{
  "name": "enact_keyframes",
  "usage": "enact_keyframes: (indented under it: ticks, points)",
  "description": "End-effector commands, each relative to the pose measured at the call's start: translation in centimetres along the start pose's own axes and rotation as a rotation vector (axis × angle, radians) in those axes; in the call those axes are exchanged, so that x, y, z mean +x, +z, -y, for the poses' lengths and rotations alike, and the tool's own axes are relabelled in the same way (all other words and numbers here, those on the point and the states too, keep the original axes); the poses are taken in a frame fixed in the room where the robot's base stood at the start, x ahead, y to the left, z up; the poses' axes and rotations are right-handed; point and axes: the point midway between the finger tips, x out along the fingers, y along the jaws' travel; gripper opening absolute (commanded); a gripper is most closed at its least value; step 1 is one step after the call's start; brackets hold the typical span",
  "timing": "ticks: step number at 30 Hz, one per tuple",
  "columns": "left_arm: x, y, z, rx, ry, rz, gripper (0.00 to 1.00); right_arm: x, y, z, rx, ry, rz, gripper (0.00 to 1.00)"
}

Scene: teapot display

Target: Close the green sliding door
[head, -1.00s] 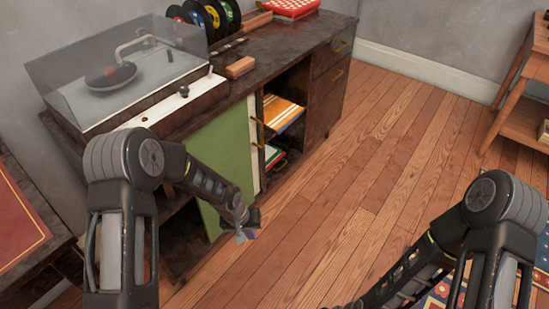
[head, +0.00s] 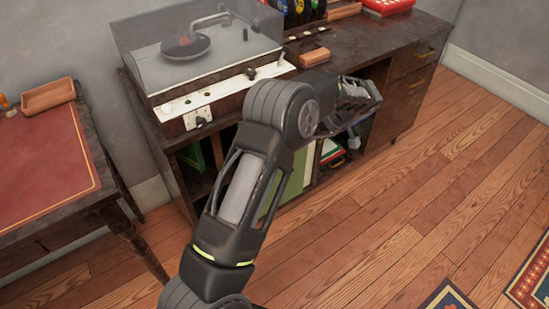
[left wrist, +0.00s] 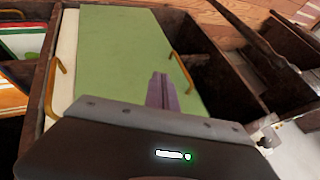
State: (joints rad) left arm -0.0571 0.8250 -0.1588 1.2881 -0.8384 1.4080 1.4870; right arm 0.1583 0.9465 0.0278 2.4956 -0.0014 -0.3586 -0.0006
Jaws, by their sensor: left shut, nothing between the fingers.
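The green sliding door (head: 297,178) is in the front of the dark wooden cabinet, partly hidden by my left arm in the head view. In the left wrist view the green door (left wrist: 120,50) fills the middle, with a brass handle (left wrist: 182,73) near its right edge. A cream panel beside it has another brass handle (left wrist: 57,85). My left gripper (left wrist: 161,90) is shut and empty, in front of the green face and left of its handle in that view. I cannot tell whether it touches the door. My right gripper is out of view.
The cabinet's left compartment (head: 192,165) is open. Books or records (head: 330,150) lie in an open bay right of the door. A record player (head: 200,50) stands on top. A red-topped desk (head: 45,165) is at left; the floor in front is mostly clear.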

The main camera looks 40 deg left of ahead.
Motion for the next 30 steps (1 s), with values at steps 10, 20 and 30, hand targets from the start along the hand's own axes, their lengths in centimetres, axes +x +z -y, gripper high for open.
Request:
enact_keyframes:
  ticks: [10, 20, 30]
  points:
    - [3.7, 0.1, 0.0, 0.0, -0.002, 0.003, 0.0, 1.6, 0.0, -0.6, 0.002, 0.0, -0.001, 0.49]
    - [10.3, 0.1, 0.0, 0.001, -0.002, 0.003, 0.0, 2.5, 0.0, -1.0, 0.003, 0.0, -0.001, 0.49]
    - [11.8, 0.1, 3.4, 0.001, 0.002, 0.001, 0.0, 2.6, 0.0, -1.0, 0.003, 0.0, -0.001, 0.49]
